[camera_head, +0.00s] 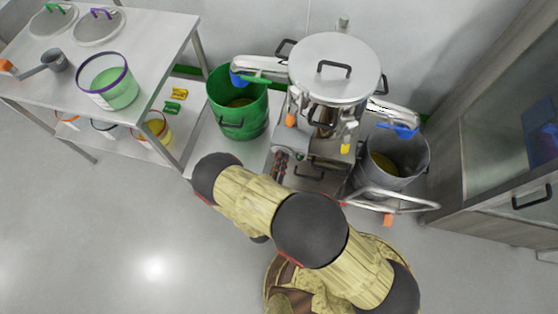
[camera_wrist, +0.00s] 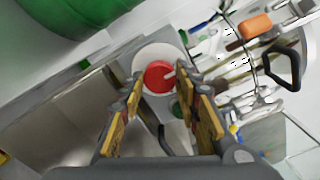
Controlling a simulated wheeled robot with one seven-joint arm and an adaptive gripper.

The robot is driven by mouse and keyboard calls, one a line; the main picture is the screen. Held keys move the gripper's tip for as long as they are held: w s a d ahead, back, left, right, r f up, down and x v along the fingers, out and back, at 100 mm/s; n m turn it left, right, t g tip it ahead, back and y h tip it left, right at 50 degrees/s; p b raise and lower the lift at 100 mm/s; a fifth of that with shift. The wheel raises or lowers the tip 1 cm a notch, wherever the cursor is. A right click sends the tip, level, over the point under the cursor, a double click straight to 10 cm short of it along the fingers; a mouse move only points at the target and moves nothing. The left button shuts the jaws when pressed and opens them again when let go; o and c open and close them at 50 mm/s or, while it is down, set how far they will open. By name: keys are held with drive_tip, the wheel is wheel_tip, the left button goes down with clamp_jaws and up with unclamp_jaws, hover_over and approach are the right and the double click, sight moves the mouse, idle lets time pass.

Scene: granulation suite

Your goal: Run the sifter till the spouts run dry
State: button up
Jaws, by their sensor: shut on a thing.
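The sifter (camera_head: 330,75) is a round steel machine with a handled lid. Its left spout (camera_head: 262,68) points over a green bucket (camera_head: 236,122), and its right spout (camera_head: 392,109) over a grey bucket (camera_head: 410,155). Both buckets hold some yellowish material. Blue pieces sit at both spout ends; whether anything flows is too small to tell. In the wrist view, a red knob (camera_wrist: 158,76) sits in a pale round surround. My gripper (camera_wrist: 161,84) is shut on the red knob, one yellow-padded finger on each side. My arm hides much of the sifter's lower front in the head view.
A cabinet (camera_head: 490,190) stands close on the right. A metal rail (camera_head: 385,200) juts out low at the sifter's right. Floor at lower left is clear.

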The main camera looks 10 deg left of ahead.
idle(0.3)
drive_tip(key=o, duration=1.1)
drive_tip(key=shift+o, duration=0.3)
drive_tip(key=s, duration=0.7)
drive_tip(key=shift+s+a, duration=0.25)
drive_tip(key=shift+a, duration=0.1)
